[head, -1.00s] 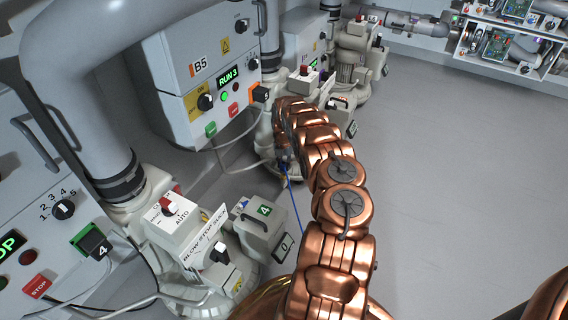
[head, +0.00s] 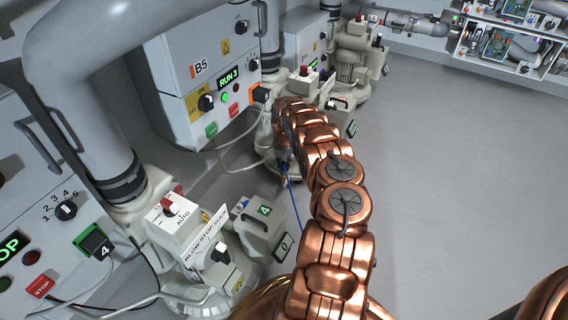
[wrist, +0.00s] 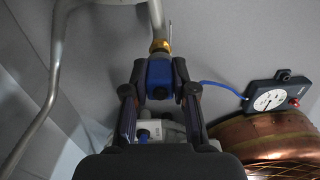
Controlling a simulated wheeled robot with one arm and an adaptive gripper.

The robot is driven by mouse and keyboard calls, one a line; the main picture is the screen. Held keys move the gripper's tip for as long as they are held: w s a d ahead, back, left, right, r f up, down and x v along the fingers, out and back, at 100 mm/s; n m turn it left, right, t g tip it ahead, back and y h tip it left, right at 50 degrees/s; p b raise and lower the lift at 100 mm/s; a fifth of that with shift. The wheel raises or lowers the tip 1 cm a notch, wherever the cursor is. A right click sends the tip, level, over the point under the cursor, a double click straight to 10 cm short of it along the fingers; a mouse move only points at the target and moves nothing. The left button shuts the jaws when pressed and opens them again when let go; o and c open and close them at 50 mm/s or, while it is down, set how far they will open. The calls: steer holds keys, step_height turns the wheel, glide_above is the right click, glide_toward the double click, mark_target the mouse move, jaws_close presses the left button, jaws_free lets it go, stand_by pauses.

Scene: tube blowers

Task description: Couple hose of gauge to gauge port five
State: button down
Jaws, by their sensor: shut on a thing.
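My gripper (wrist: 160,88) is shut on a blue hose coupling (wrist: 160,72), with one dark finger on each side of it. The blue hose (wrist: 222,87) shows to the right of the fingers and runs to the gauge (wrist: 269,99), a dark box with a white dial and a red knob. A brass fitting (wrist: 160,46) on the end of a grey pipe lies right above the coupling; I cannot tell whether they are joined. In the head view the blue hose (head: 293,200) hangs beside my arm, near the B5 machine. My arm mostly hides the gripper there.
The B5 control box (head: 195,72) is left of my arm. A nearer machine with a valve box (head: 172,222) and a block marked A (head: 264,211) stands lower left. A bent grey pipe (wrist: 52,70) runs left of my gripper. Floor at the right (head: 455,190) is clear.

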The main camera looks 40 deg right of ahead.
mark_target(284, 162)
steer(key=shift+f, duration=0.7)
stand_by(0.9)
steer(key=shift+r, duration=0.1)
steer(key=shift+r+p, duration=0.8)
steer(key=shift+r, duration=0.2)
steer(key=shift+p, duration=1.05)
stand_by(1.3)
steer(key=shift+f, duration=1.15)
stand_by(0.4)
steer(key=c, duration=0.9)
jaws_free()
steer(key=shift+o, duration=0.2)
steer(key=shift+r, duration=0.15)
steer(key=shift+r, duration=5.9)
